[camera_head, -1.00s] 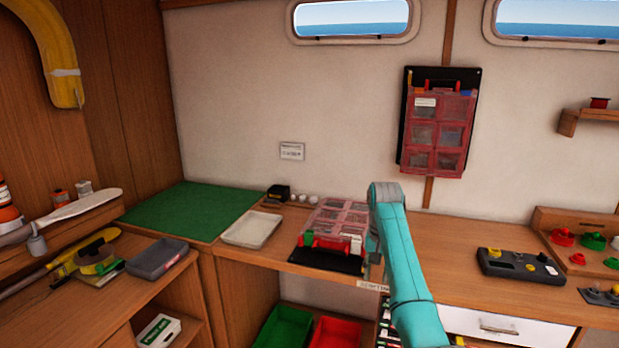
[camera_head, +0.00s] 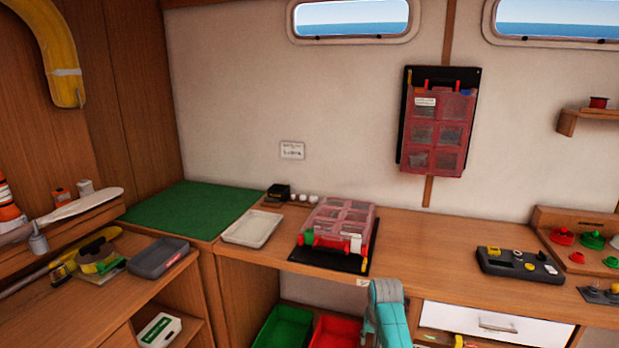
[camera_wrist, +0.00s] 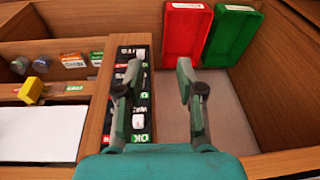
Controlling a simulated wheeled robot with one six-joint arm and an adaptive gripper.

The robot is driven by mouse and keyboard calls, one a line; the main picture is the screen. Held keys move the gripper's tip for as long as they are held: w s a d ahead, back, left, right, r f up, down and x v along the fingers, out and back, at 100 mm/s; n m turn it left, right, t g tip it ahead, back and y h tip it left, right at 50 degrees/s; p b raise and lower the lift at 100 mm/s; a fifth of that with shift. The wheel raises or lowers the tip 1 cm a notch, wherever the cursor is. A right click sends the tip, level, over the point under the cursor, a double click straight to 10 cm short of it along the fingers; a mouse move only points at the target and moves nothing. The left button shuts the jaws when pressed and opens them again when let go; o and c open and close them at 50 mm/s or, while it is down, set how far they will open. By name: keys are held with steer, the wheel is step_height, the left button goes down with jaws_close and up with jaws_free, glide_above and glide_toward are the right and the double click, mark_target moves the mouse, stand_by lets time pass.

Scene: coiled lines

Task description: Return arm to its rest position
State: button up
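My gripper (camera_wrist: 159,80) shows in the wrist view with its two fingers apart and nothing between them. It hangs in front of the open space below the counter, above a row of dark labelled items (camera_wrist: 140,65) and beside the red bin (camera_wrist: 186,30). In the head view my teal arm (camera_head: 385,318) is low at the bottom centre, in front of the counter edge. The gripper itself is hidden in that view.
A red-lidded organizer case (camera_head: 340,222) lies on the counter (camera_head: 430,240). A similar case (camera_head: 437,130) hangs on the wall. Green bin (camera_head: 283,328) and red bin (camera_head: 335,333) stand below. A white drawer front (camera_head: 497,325) is right of my arm.

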steer(key=s+f+t, duration=0.3)
steer(key=s+f, duration=1)
steer(key=f, duration=0.3)
steer(key=s+f+n+t, duration=0.1)
steer(key=s+f+t, duration=0.25)
steer(key=s, duration=1.55)
steer(key=s+r+t, duration=0.1)
steer(key=s+r, duration=0.2)
steer(key=s, duration=0.3)
steer(key=s+r+n+t, duration=0.1)
steer(key=s+r, duration=0.2)
steer(key=s, duration=0.3)
steer(key=s+r+t, duration=0.1)
steer(key=s+r, duration=0.2)
steer(key=s, duration=0.4)
steer(key=s+r+t, duration=0.1)
steer(key=s+r, duration=0.5)
steer(key=r, duration=0.4)
steer(key=s+r+t, duration=0.1)
steer(key=s+r, duration=0.5)
steer(key=r, duration=0.4)
steer(key=shift+d+r+n+t, duration=0.15)
steer(key=shift+d+n+t, duration=0.05)
steer(key=shift+n+t, duration=0.2)
steer(key=shift+w, duration=0.1)
